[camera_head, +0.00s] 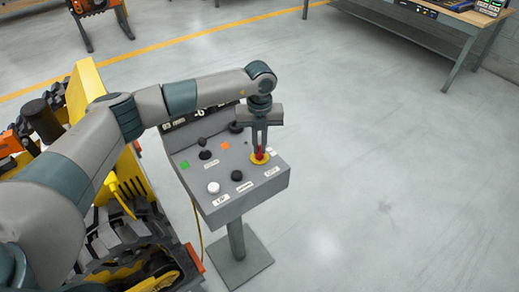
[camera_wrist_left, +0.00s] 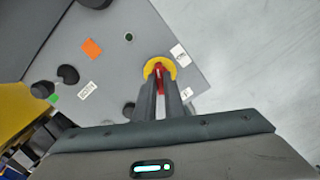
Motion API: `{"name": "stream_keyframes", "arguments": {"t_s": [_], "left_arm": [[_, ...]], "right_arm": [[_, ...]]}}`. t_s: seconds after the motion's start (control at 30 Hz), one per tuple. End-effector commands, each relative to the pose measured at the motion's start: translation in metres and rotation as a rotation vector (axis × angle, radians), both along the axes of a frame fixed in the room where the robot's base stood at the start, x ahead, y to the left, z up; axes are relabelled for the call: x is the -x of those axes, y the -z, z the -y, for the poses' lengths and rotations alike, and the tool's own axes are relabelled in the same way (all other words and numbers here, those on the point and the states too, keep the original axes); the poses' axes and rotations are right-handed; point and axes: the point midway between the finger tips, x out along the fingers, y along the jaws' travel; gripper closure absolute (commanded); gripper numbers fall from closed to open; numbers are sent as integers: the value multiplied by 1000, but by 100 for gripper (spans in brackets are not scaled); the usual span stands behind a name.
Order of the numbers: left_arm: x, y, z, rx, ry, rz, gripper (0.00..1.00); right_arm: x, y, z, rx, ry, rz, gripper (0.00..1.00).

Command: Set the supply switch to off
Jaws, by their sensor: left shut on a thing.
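The supply switch is a red handle (camera_head: 260,153) on a round yellow plate (camera_head: 256,160) at the right side of a grey control panel (camera_head: 232,190). In the left wrist view, the red handle (camera_wrist_left: 159,70) shows between my fingers, with the yellow plate (camera_wrist_left: 151,66) around it. My left gripper (camera_head: 259,150) points down from above and is shut on the red handle. The fingers hide part of the handle, and I cannot read which position it is set to. My right gripper is not in view.
The panel also carries a white knob (camera_head: 213,187), a black knob (camera_head: 237,175), an orange square (camera_head: 224,146) and a green square (camera_head: 184,165). It stands on a post with a square base (camera_head: 240,258). A yellow tracked machine (camera_head: 88,88) stands left. The floor to the right is clear.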

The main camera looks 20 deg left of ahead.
Motion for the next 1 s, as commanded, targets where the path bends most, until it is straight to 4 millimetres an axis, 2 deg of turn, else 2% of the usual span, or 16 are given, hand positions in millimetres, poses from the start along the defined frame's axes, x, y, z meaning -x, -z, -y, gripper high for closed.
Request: {"name": "stream_keyframes", "arguments": {"t_s": [0.1,0.5,0.73,1.0], "left_arm": [[-2,2,0,1,-112,5,100],[-2,0,0,2,-431,4,100],[-1,-1,0,1,-519,4,100],[-2,-2,-1,1,-543,5,100]], "right_arm": [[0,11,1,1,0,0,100],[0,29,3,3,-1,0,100],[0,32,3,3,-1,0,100],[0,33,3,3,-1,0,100]]}}
